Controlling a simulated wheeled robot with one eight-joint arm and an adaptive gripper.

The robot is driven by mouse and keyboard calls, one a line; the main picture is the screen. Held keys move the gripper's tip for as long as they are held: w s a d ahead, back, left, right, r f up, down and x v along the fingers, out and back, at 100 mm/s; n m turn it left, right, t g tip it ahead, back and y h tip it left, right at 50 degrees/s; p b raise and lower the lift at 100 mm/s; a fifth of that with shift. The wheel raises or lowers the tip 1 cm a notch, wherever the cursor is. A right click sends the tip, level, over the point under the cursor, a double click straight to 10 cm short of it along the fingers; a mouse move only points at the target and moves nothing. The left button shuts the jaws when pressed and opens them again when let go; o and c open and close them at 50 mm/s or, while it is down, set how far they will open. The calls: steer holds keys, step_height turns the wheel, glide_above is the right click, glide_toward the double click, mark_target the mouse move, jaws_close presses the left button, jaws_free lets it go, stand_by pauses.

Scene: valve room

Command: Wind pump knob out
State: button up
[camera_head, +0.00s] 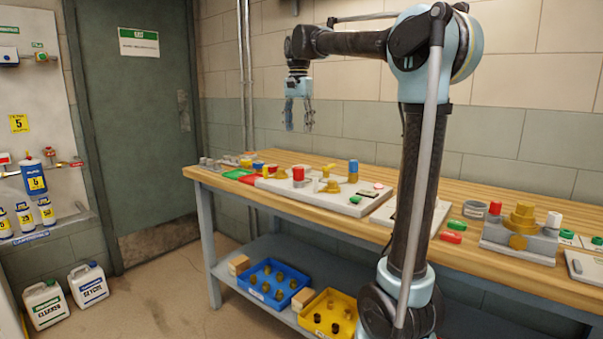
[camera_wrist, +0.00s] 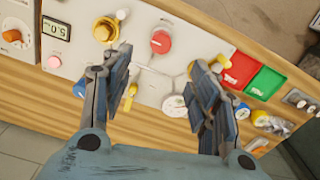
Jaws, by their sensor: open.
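A pale panel (camera_head: 330,204) lies on the wooden bench, carrying several fittings. A red knob (camera_head: 298,174) and a blue-topped brass fitting (camera_head: 353,168) stand up from it. In the wrist view I see a red knob (camera_wrist: 160,42), a yellow round knob (camera_wrist: 104,30), an orange knob (camera_wrist: 12,36) and a white round dial (camera_wrist: 175,104). No label tells me which is the pump knob. My gripper (camera_head: 299,122) hangs above the panel, pointing down, open and empty. Its two fingers (camera_wrist: 158,90) are apart in the wrist view and hide parts of the panel.
A red tray (camera_wrist: 240,68) and a green tray (camera_wrist: 265,83) lie beside the panel. A digital display (camera_wrist: 55,31) and a pink button (camera_wrist: 54,62) are on it. A blue bin (camera_head: 275,264) and a yellow bin (camera_head: 314,331) sit on the shelf below.

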mark_target(299, 171)
steer(key=f, duration=1.7)
steer(key=shift+w, duration=0.4)
steer(key=c, duration=1.1)
